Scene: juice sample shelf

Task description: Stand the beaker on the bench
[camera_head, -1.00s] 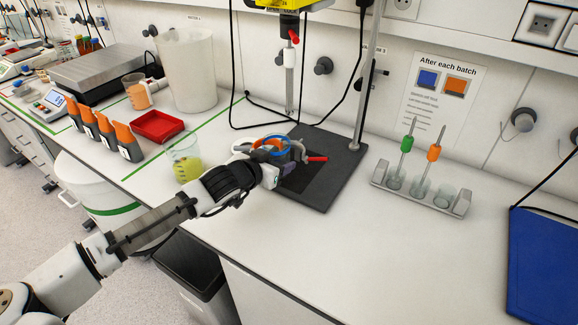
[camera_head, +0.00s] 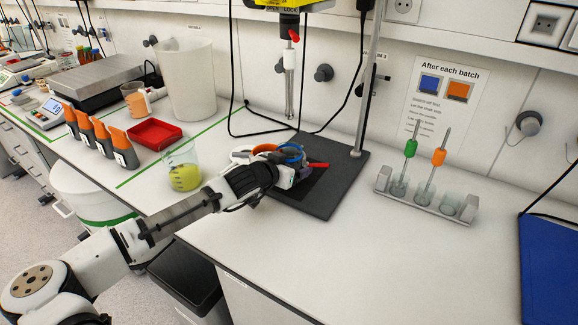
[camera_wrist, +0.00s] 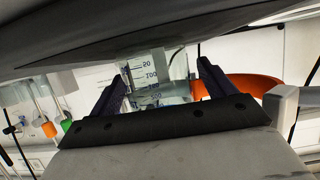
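A clear beaker with blue graduation marks (camera_wrist: 150,75) shows between the two dark fingers of my gripper in the wrist view. It nearly fills the gap, but I cannot tell whether both fingers press on it. The wrist picture is upside down. In the head view my gripper (camera_head: 297,165) is low over the black stand plate (camera_head: 325,200), and the arm hides the beaker there. Another beaker with yellow liquid (camera_head: 183,170) stands on the white bench (camera_head: 300,255), left of my gripper.
A mixer shaft (camera_head: 290,85) hangs behind my gripper, beside the stand rod (camera_head: 368,75). A rack (camera_head: 425,202) with green- and orange-collared shafts stands right. A red tray (camera_head: 154,134) and a beaker of orange liquid (camera_head: 136,98) are left.

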